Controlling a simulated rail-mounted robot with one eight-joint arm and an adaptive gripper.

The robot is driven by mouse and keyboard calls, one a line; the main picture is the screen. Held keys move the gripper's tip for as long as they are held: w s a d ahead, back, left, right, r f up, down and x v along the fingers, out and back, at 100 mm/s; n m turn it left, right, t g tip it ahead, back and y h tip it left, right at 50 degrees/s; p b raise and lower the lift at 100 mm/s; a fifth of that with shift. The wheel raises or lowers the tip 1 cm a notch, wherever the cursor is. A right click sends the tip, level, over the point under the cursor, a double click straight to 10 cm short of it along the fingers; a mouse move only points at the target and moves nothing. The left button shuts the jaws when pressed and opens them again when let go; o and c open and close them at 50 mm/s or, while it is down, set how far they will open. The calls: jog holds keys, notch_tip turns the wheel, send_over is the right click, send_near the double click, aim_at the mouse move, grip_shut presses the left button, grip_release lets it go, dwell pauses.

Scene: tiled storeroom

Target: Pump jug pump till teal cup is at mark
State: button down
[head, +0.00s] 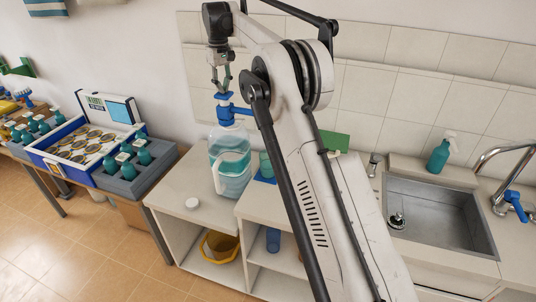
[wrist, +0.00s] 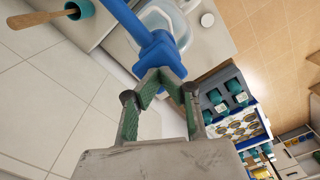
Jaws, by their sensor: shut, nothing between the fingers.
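The jug (head: 230,165) is clear with a white handle and teal liquid, and stands on the white counter. Its blue pump (head: 230,112) rises from the top with a spout pointing right. The teal cup (head: 266,164) stands right of the jug on a blue base, partly hidden by my arm; its level and mark cannot be made out. My gripper (head: 220,88) is shut and empty, pointing down just above the pump head. In the wrist view, the green-padded fingertips (wrist: 160,78) meet close to the blue pump (wrist: 160,50); whether they touch it is unclear.
A white lid (head: 192,203) lies on the counter's front left. A sink (head: 440,215) with a blue-handled tap and a teal soap bottle (head: 441,154) are at right. A blue-edged tray (head: 85,145) and teal bottles stand on the left table. Shelves below hold a yellow basin (head: 220,246).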

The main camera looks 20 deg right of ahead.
notch_tip(320, 180, up, 6)
jog(key=p, duration=0.4)
jog(key=shift+r, duration=0.1)
dwell(0.4)
jog(key=s+r+m+t+b, duration=0.3)
jog(key=s+b, duration=0.6)
jog(key=s, duration=1.7)
jog(key=s+f+t+b, duration=0.2)
jog(key=s+f+b, duration=0.1)
jog(key=s+f, duration=0.8)
jog(key=s+f+t+b, duration=0.2)
jog(key=s+f+b, duration=0.2)
jog(key=s+f, duration=0.8)
jog(key=s, duration=0.4)
jog(key=shift+s+m, duration=0.15)
jog(key=shift+m, duration=0.25)
